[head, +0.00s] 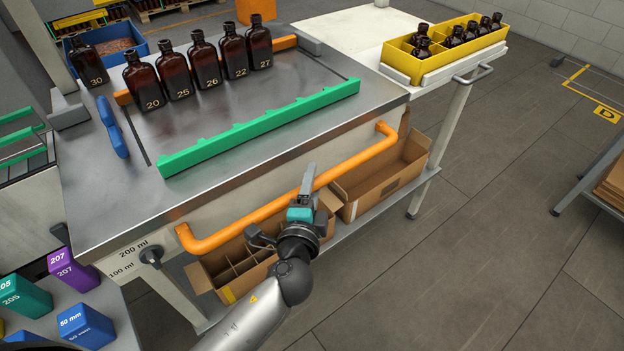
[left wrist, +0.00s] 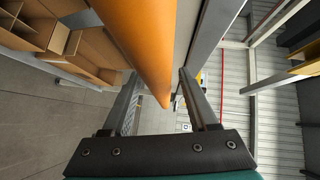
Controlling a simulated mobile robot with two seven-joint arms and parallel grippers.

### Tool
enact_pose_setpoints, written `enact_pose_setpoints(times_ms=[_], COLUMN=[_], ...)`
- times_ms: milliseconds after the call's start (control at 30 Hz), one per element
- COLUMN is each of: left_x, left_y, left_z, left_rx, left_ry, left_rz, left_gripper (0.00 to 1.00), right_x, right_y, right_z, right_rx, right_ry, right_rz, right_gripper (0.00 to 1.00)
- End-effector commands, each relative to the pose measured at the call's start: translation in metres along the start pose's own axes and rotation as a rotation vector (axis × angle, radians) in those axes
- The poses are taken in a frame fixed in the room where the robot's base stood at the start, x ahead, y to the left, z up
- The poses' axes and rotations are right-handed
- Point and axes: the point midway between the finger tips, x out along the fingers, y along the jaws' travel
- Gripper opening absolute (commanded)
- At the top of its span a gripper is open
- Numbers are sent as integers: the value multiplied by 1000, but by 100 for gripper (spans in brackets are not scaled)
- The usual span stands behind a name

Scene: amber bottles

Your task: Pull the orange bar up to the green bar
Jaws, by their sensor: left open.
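An orange bar (head: 286,43) lies on the steel table behind a row of amber bottles (head: 208,66), which hide most of it. The green notched bar (head: 262,128) lies near the table's front edge, with bare steel between it and the bottles. A thick orange handle (head: 352,162) runs along the table's front, below the edge. My left gripper (head: 285,207) is open at this handle in the head view. In the left wrist view the handle (left wrist: 145,40) runs between the two fingers (left wrist: 160,75); whether they touch it I cannot tell. My right gripper is out of view.
A yellow crate (head: 403,66) with several small bottles stands on the side shelf at right. Open cardboard boxes (head: 375,192) sit on the lower shelf, below the handle. Another bottle (head: 88,64) stands at the table's left.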

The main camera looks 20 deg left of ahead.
Motion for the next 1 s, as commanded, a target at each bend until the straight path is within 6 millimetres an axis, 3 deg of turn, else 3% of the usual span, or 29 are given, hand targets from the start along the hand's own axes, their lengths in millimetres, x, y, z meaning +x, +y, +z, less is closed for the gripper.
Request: enact_pose_setpoints(times_ms=[100, 633, 1000], left_x=[0, 0, 0], left_y=[0, 0, 0], left_z=[0, 0, 0], left_rx=[0, 0, 1], left_ry=[0, 0, 0], left_rz=[0, 1, 1], left_gripper=[59, 0, 0], right_x=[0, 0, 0], right_y=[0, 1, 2], right_z=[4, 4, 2], right_rx=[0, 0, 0], right_ry=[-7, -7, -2], right_rz=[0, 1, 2], right_gripper=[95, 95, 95])
